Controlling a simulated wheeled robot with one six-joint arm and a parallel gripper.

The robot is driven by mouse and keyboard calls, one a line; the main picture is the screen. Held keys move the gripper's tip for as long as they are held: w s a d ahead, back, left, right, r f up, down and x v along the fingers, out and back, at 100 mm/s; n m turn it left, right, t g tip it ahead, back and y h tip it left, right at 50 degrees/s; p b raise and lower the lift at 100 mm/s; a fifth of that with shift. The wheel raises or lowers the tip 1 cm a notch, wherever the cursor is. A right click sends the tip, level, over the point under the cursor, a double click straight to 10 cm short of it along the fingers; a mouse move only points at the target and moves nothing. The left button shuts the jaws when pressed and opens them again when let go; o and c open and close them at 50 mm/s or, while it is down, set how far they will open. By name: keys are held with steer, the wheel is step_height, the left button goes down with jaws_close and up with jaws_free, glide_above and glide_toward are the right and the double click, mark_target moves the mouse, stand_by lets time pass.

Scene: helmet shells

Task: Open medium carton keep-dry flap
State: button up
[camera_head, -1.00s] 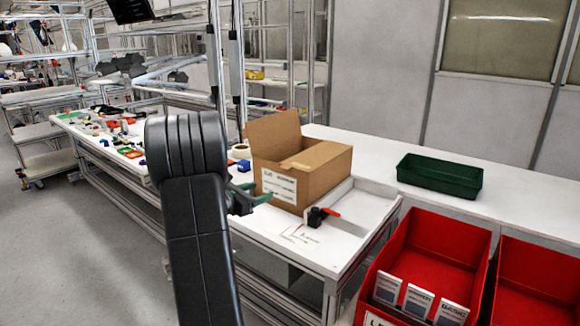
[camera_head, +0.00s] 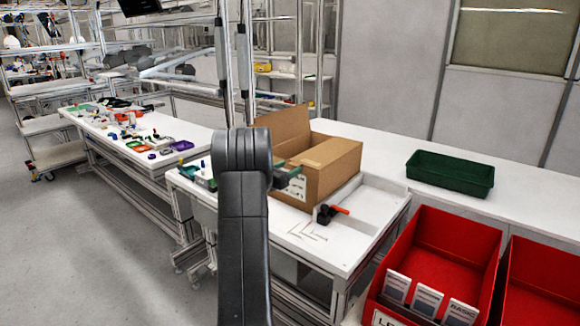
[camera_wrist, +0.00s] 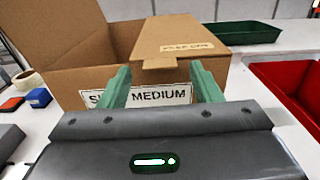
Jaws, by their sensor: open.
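The open cardboard medium carton (camera_head: 330,178) stands on the white table; in the wrist view its front label (camera_wrist: 160,95) reads "MEDIUM", partly hidden by my finger. One flap (camera_head: 284,128) stands upright at the left. Another flap (camera_head: 332,152) lies over the right part of the top, with small printing on it in the wrist view (camera_wrist: 185,46). Its notched near edge is at the front rim. My gripper (camera_wrist: 163,80) is open and empty, its two green fingers apart at the carton's front, either side of that edge. Whether they touch the carton cannot be told.
A green bin (camera_head: 450,173) sits on the back table to the right. Red bins (camera_head: 445,255) with cards stand at front right. A tape roll (camera_wrist: 27,78) and small coloured parts are to the left.

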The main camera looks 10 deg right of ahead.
steer(key=shift+w+d, duration=0.45)
steer(key=shift+d, duration=0.1)
jaws_close()
